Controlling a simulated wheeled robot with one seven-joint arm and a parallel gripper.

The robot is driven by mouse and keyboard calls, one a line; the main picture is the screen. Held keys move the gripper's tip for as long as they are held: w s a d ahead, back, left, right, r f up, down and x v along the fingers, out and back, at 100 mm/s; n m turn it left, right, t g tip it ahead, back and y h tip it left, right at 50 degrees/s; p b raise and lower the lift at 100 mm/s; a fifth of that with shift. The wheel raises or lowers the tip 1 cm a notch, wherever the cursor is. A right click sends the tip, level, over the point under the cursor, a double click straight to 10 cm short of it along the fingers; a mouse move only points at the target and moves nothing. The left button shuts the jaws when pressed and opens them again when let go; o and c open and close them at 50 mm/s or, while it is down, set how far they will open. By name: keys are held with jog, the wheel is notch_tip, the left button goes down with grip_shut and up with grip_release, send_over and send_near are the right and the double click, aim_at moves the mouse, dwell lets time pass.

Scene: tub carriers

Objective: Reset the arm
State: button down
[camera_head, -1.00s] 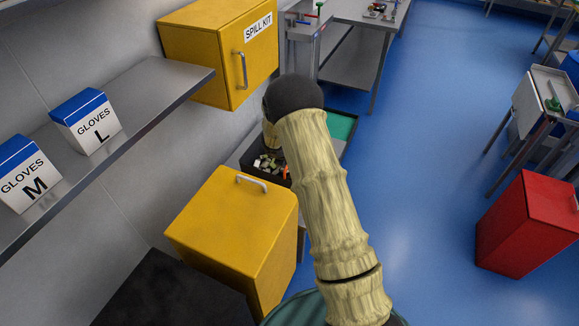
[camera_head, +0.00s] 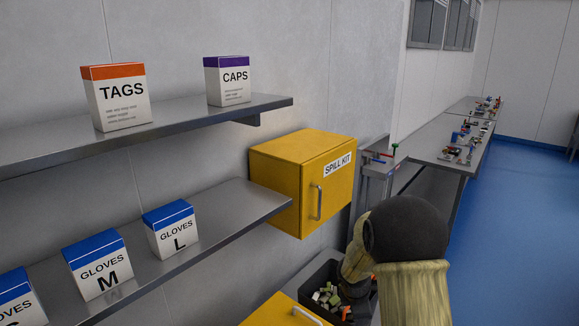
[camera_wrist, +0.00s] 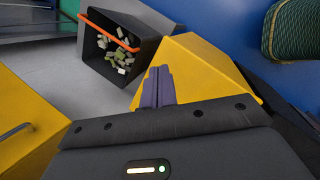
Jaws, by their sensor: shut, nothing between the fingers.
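My gripper (camera_wrist: 158,87) shows in the wrist view with its two purple fingers together and nothing between them. In the head view, my arm shows at the lower right and partly hides the dark tub (camera_head: 311,286). My gripper itself is not visible in the head view.
A yellow spill kit cabinet (camera_head: 290,185) hangs on the wall beside my arm. Shelves at left hold a tags box (camera_head: 115,97), a caps box (camera_head: 228,81) and gloves boxes (camera_head: 172,229). A yellow box (camera_head: 277,312) stands below. Blue floor (camera_head: 500,230) is clear at right.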

jog(key=s+a+r+m+y, duration=0.1)
jog(key=s+r+m, duration=0.3)
jog(key=s+m, duration=0.5)
jog(key=s+a+r+m+y, duration=0.1)
jog(key=s+a+r+m, duration=0.2)
jog(key=s+m, duration=0.6)
jog(key=s+r, duration=0.1)
jog(key=s, duration=0.3)
jog(key=shift+s+a+r+g+y, duration=0.15)
jog(key=shift+s+r+g+y, duration=0.05)
jog(key=shift+r+g+y, duration=0.2)
